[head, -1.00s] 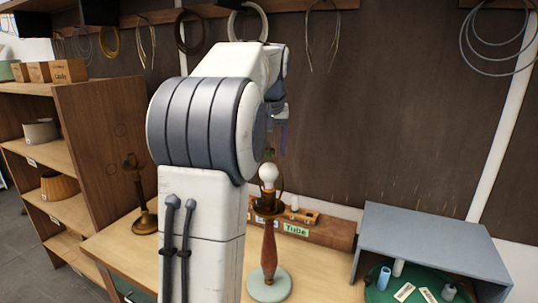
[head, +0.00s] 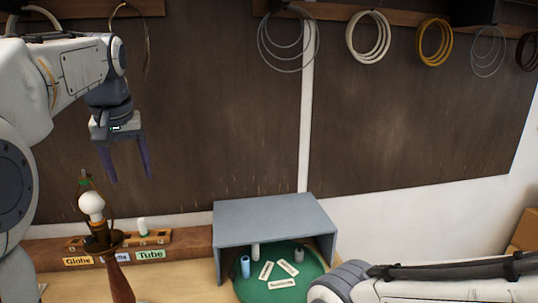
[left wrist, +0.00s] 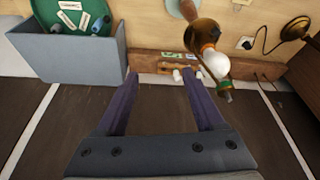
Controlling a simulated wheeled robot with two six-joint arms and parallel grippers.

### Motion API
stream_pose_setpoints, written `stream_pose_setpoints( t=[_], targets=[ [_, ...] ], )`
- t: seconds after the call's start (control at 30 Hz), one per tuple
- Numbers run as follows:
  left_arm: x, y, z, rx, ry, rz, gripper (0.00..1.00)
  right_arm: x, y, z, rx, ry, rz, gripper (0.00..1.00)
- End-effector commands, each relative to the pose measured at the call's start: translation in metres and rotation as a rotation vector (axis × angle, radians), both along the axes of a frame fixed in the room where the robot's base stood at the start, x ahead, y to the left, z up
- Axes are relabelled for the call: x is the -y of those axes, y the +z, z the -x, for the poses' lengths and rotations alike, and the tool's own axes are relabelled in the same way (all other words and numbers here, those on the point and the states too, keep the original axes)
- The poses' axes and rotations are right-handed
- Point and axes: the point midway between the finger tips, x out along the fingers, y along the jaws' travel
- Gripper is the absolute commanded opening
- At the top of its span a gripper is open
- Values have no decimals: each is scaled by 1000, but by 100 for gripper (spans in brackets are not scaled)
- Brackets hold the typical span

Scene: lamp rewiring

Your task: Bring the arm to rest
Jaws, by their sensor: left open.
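My left gripper (head: 125,165) hangs in the air above the bench at the left of the head view, its two dark fingers apart with nothing between them. In the left wrist view, the open fingers (left wrist: 165,95) also show empty. A lamp with a white bulb (head: 91,205) and a wooden stem (head: 119,280) stands below and to the left of the gripper, apart from it. The lamp shows upside down in the left wrist view (left wrist: 203,35). My right arm (head: 420,284) enters at the lower right of the head view; its gripper is not visible.
A grey open-fronted box (head: 270,215) stands on the bench over a green round mat (head: 255,292) with labels and small cylinders. A wooden rack (head: 190,238) with labels runs along the wall. Coiled cables (head: 368,38) hang above.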

Motion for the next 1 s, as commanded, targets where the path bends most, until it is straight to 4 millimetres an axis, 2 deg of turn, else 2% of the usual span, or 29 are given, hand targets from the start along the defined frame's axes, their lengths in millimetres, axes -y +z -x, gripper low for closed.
stream_pose_setpoints(
  t=[0.03, 0.13, 0.2, 0.27, 0.3, 0.37, 0.4, 0.5, 0.6, 0.7, 0.83, 1.0],
  targets=[
    [39, -25, 3, -24, -99, 12, 70, 0, -8, 0, 0, 0, 0, 79],
    [102, -67, 19, -60, -270, 30, 70, 0, -14, 0, 0, 0, 0, 79],
    [142, -97, 38, -89, -387, 42, 70, 0, -19, 0, 0, 0, 0, 79],
    [174, -123, 60, -115, -487, 49, 70, 0, -23, 0, 0, 0, 0, 79],
    [193, -141, 77, -133, -552, 53, 70, 0, -25, 0, 0, 0, 0, 79],
    [217, -167, 105, -159, -651, 57, 70, 0, -29, 0, 0, 0, 0, 79],
    [230, -185, 126, -177, -714, 58, 70, 0, -32, 0, 0, 0, 0, 79],
    [252, -224, 176, -219, -857, 58, 70, 0, -38, 0, 0, 0, 0, 79],
    [260, -256, 218, -255, -968, 53, 70, 0, -42, 0, 0, 0, 0, 79],
    [260, -275, 247, -279, -1039, 48, 70, 0, -44, 0, 0, 0, 0, 79],
    [257, -286, 263, -292, -1079, 44, 70, 0, -45, 0, 0, 0, 0, 79],
    [257, -287, 264, -295, -1082, 44, 70, 0, -44, 0, 0, 0, 0, 79]
  ],
)
